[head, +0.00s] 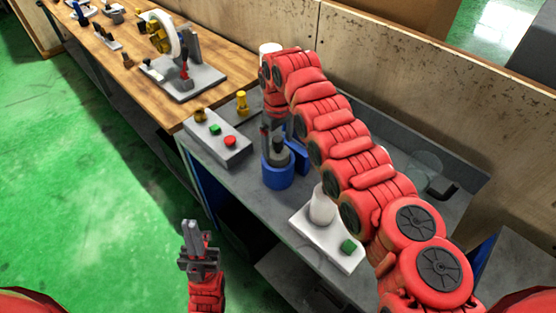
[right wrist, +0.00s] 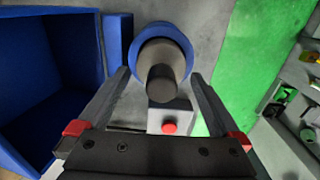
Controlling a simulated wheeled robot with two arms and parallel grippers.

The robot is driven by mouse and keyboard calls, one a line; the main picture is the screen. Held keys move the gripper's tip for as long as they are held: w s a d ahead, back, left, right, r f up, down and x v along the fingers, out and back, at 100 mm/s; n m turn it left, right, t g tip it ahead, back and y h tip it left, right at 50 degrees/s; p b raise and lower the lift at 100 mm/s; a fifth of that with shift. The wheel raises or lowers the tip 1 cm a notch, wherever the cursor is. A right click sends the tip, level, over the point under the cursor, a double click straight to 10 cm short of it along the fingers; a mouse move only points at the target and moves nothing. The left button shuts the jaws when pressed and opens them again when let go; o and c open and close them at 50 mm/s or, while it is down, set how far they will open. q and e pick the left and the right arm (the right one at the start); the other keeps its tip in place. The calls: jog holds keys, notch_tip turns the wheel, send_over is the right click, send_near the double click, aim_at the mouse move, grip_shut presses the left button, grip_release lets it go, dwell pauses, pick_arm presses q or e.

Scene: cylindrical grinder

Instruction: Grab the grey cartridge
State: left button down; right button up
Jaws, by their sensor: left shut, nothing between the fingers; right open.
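The grey cartridge (head: 279,156), with a dark top, stands in a round blue holder (head: 277,178) on the grey bench. In the right wrist view the cartridge (right wrist: 160,68) shows dark end first, ringed by the blue holder (right wrist: 163,31). My right gripper (head: 283,133) is open over it; in that view its two fingers (right wrist: 159,76) lie on either side of the cartridge, with gaps visible. Contact is not visible. My left gripper (head: 191,225) is shut and empty over the green floor, far from the cartridge.
A grey control box (head: 217,140) with green and red buttons stands left of the holder. A white base (head: 310,238) with a white cylinder (head: 322,206) stands nearer, below my right arm. A blue bin (right wrist: 45,60) is beside the holder in the wrist view.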

aim_at(278, 151)
notch_tip(278, 151, down, 3)
jog(key=shift+s+f+p, duration=0.15)
jog(key=shift+f+p, duration=0.05)
jog(key=shift+p, duration=0.7)
jog(key=shift+f, duration=0.15)
grip_shut()
